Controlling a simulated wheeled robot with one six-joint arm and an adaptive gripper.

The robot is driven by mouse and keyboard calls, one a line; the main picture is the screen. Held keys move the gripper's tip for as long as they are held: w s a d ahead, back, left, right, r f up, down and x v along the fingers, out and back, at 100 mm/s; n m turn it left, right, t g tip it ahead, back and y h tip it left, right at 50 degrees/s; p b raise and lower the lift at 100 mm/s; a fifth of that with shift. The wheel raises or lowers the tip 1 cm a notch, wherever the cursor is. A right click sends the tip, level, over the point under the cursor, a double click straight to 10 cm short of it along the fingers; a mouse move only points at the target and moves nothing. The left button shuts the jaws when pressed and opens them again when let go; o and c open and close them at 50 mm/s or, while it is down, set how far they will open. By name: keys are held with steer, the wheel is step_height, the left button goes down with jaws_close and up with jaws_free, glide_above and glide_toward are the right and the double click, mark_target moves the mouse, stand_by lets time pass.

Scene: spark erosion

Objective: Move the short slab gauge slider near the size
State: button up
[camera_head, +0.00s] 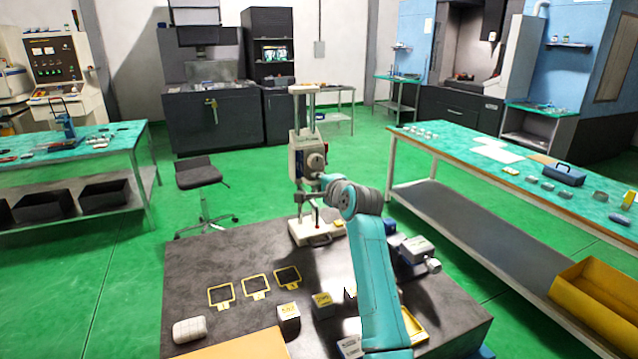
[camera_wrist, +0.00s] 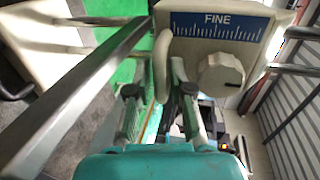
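The gauge stand has a white base (camera_head: 308,232), upright metal columns and a cream slider head (camera_head: 307,155) with a round knob. In the wrist view, the slider head (camera_wrist: 270,50) fills the top right, with a blue "FINE" scale and a cream knob (camera_wrist: 221,73). A curved cream handle (camera_wrist: 162,60) hangs at its left. My gripper (camera_wrist: 157,95) is at this handle, its fingers apart. The handle lies between them, closer to the right finger; contact is unclear. In the head view, my gripper (camera_head: 322,183) is beside the slider head, partly hidden by my wrist.
The dark table (camera_head: 230,260) holds several labelled blocks, including one block (camera_head: 289,315), yellow square frames (camera_head: 256,286), a pale ribbed block (camera_head: 189,330) and a yellow tray (camera_head: 414,329). Grey-and-blue equipment (camera_head: 416,249) stands right of my arm. Metal rods cross the wrist view.

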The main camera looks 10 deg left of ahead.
jaws_close()
step_height(320, 180, down, 6)
steer(key=shift+r, duration=0.15)
steer(key=shift+o, duration=0.9)
jaws_free()
steer(key=shift+d, duration=0.1)
steer(key=v, duration=1.2)
